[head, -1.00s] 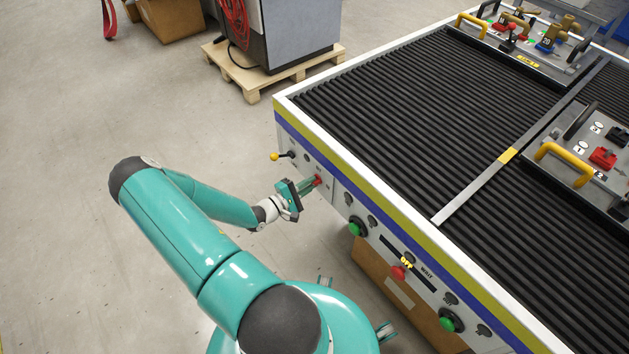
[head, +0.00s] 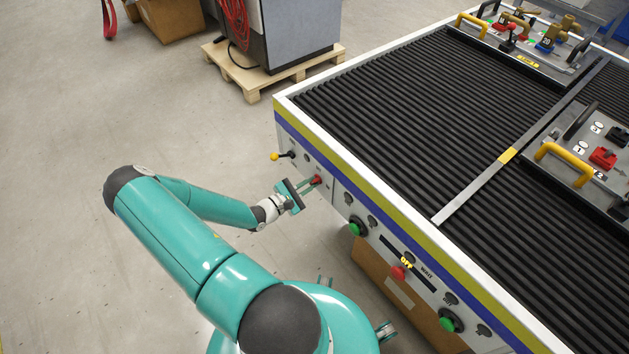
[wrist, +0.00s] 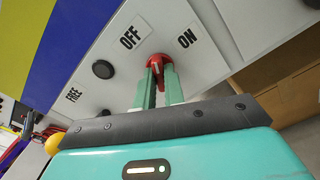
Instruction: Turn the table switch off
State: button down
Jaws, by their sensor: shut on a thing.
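The table switch is a red knob (wrist: 157,60) on the white front panel, between an OFF label (wrist: 130,38) and an ON label (wrist: 187,38) in the wrist view. In the head view the red switch (head: 317,179) is near the table's left corner. My gripper (wrist: 158,76) is shut on the knob, one green finger on each side of it. In the head view my gripper (head: 312,184) reaches the panel from the left. The fingers partly hide the knob, and I cannot tell exactly which label it points to.
A yellow-tipped lever (head: 275,156) sticks out left of the switch, beside a FREE label (wrist: 74,95). A green button (head: 356,228) and a red one (head: 398,272) stand further right on the panel. Open floor (head: 60,200) lies to the left.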

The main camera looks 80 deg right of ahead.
aim_at(311, 183)
jog(key=n, duration=0.5)
jog(key=shift+n, duration=0.3)
jog(key=c, duration=1.5)
grip_release()
jog(key=shift+w+a, duration=0.1)
jog(key=shift+v, duration=2.4)
jog(key=shift+w, duration=0.1)
